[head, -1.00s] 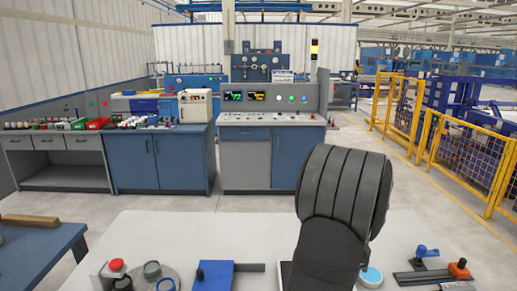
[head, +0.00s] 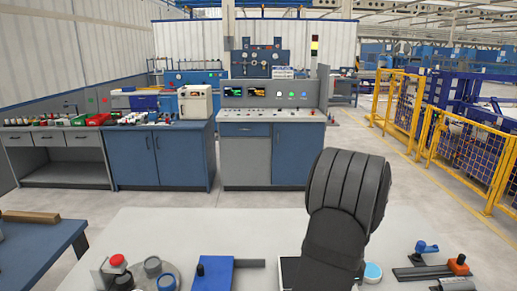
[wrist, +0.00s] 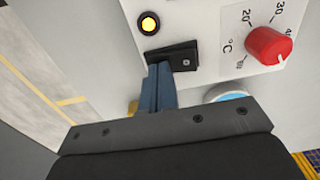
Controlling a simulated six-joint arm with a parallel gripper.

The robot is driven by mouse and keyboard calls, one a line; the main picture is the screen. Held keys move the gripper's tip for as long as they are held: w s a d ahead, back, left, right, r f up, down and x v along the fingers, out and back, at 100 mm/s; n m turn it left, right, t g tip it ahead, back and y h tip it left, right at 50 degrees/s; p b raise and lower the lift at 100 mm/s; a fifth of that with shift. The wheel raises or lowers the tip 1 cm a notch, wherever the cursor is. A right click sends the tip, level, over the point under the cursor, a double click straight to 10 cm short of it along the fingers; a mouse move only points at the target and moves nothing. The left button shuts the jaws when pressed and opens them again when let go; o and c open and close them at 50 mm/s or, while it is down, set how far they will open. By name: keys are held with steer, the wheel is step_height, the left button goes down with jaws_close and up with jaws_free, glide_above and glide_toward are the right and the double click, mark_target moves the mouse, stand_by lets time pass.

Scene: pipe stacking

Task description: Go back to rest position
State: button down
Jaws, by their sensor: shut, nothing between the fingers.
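My gripper (wrist: 160,88) shows in the wrist view with its blue fingers together and nothing between them. The fingertips point at a black rocker switch (wrist: 172,57) on a white control panel; I cannot tell whether they touch it. A lit yellow lamp (wrist: 149,23) and a red temperature knob (wrist: 268,45) are on the same panel. In the head view my dark arm stands over the right part of the light table (head: 210,222) and hides the gripper and most of the panel.
On the table are a red button (head: 117,260), grey pipe pieces (head: 153,267), a blue plate (head: 212,274), a light blue round piece (head: 372,272) and a clamp with an orange knob (head: 457,264). A blue bench (head: 40,250) stands at the left.

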steer(key=shift+r, duration=0.15)
steer(key=w+r+g, duration=0.1)
steer(key=w+r, duration=0.3)
steer(key=r, duration=0.9)
steer(key=shift+w+g, duration=0.15)
steer(key=shift+g, duration=0.25)
stand_by(0.6)
